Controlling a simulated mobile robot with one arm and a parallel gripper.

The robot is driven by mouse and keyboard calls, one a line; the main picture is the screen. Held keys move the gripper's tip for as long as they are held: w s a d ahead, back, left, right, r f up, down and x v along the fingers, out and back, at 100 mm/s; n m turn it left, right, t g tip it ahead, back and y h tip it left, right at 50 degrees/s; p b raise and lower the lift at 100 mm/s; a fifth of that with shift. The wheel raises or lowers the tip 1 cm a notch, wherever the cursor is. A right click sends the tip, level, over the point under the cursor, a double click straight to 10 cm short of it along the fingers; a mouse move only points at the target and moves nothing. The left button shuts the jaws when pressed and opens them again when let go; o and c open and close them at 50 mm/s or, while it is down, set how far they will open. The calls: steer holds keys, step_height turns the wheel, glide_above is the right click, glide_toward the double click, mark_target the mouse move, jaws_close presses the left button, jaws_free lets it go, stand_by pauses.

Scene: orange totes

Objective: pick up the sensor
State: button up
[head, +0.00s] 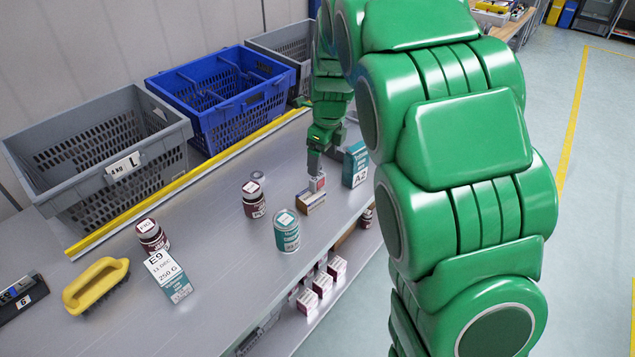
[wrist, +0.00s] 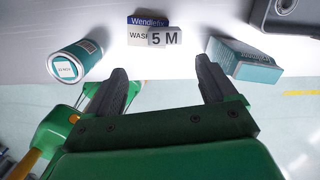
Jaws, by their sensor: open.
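A small red and grey block (head: 317,183) shows at the fingertips in the head view. No item is clearly labelled as a sensor, so I cannot tell which one it is.
A teal can (head: 287,232) and a teal carton (head: 355,164) stand on either side of the box. Dark red jars (head: 253,199), a yellow brush (head: 96,285) and a white-teal carton (head: 168,277) are further left. A blue crate (head: 217,95) and grey crates line the back.

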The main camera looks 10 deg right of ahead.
mark_target(320, 176)
steer(key=shift+w+a+f+m, duration=0.2)
steer(key=shift+w+f+m, duration=0.5)
steer(key=shift+w, duration=0.25)
steer(key=shift+w+f, duration=0.2)
steer(key=shift+f, duration=0.15)
steer(key=shift+a+f, duration=0.2)
steer(key=shift+f, duration=1.65)
steer(key=shift+a+f, duration=0.15)
steer(key=shift+f, duration=1.65)
steer(key=c, duration=1.1)
